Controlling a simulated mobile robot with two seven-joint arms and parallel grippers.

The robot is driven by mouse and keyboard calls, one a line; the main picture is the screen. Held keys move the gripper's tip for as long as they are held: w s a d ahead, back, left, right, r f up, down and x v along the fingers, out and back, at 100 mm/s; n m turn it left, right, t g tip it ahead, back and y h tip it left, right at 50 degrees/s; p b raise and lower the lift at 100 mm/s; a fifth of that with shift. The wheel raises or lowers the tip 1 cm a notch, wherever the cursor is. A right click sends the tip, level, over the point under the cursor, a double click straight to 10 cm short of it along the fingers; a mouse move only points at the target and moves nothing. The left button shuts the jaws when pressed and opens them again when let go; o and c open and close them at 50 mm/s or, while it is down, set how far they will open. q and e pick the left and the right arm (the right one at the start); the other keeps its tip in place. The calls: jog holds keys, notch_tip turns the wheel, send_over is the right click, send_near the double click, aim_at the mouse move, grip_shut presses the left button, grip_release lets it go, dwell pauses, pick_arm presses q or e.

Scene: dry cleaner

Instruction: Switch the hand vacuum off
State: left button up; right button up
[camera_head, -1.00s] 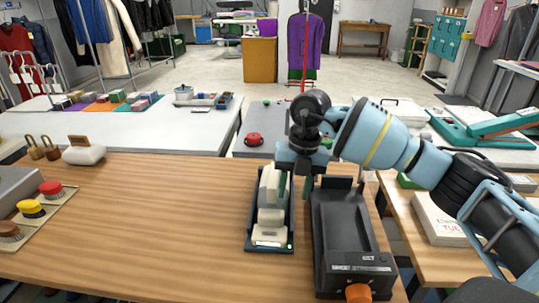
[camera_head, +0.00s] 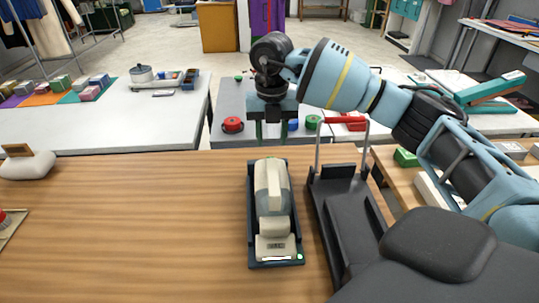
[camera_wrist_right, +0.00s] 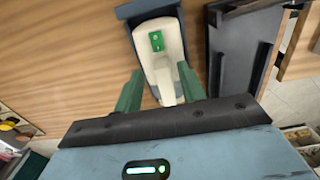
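The cream hand vacuum (camera_head: 272,190) lies in a dark blue dock (camera_head: 252,238) on the wooden counter. A small light glows green at the dock's near right corner. In the wrist view the vacuum (camera_wrist_right: 162,68) shows a green switch panel (camera_wrist_right: 156,41) on its body; I cannot tell the switch's position. My right gripper (camera_head: 271,131) hangs above and behind the vacuum's far end, apart from it. Its green fingers (camera_wrist_right: 160,88) are spread and empty, with part of the vacuum showing between them in the wrist view. My left gripper is not in view.
A black device with an upright metal frame (camera_head: 343,190) stands close right of the dock. The counter (camera_head: 140,225) to the left is mostly clear, with a cream, wooden-handled item (camera_head: 27,164) at far left. A grey table with a red round item (camera_head: 232,124) lies beyond.

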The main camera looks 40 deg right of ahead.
notch_tip(320, 180, down, 7)
jog(key=shift+w, duration=0.1)
dwell(0.3)
